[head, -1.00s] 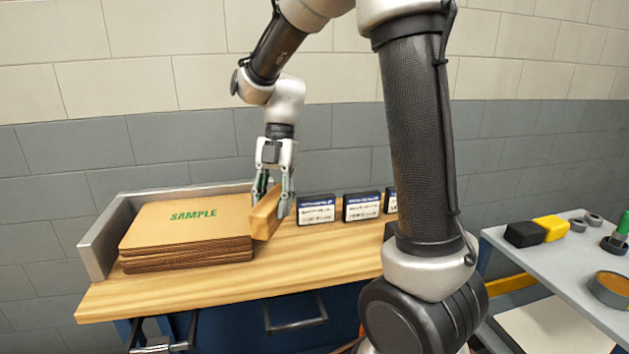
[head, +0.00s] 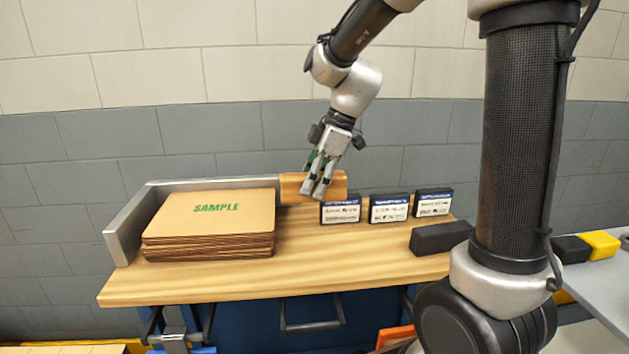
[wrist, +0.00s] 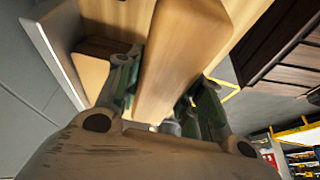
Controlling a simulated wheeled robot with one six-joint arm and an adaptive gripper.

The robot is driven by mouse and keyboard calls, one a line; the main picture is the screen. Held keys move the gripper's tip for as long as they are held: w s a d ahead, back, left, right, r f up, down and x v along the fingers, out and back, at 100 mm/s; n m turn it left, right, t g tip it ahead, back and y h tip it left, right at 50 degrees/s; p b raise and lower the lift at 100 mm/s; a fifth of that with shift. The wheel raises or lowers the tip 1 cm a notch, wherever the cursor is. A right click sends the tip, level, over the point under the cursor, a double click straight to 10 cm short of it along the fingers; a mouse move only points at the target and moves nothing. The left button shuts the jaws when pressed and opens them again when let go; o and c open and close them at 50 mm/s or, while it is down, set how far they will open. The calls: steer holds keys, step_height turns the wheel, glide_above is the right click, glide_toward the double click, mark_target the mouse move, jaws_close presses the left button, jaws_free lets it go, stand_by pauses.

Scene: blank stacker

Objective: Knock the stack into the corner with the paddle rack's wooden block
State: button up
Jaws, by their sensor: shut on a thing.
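The stack (head: 210,222) is a pile of brown cardboard sheets with green "SAMPLE" on top. It lies on the wooden bench inside a metal corner fence (head: 126,228); its front edges look slightly uneven. My gripper (head: 319,188) is shut on the wooden block (head: 292,188), behind and right of the stack near the back fence. The block lies lengthwise across the picture, its left end close to the stack's back right corner; I cannot tell if they touch. In the wrist view the block (wrist: 185,55) runs between both fingers.
Three dark boxes with white labels (head: 389,207) stand right of the block, the nearest close to it. A black block (head: 440,237) lies further right. Bare bench top (head: 300,265) is free in front. A grey side table (head: 600,285) stands at right.

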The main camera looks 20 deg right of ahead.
mark_target(299, 188)
steer(key=shift+f, duration=5.3)
steer(key=shift+a, duration=0.1)
steer(key=shift+w+a, duration=0.25)
steer(key=shift+a, duration=1)
steer(key=shift+w+a, duration=0.25)
steer(key=shift+a, duration=1.05)
steer(key=shift+s+d, duration=0.2)
steer(key=shift+d, duration=0.8)
steer(key=shift+r, duration=4.5)
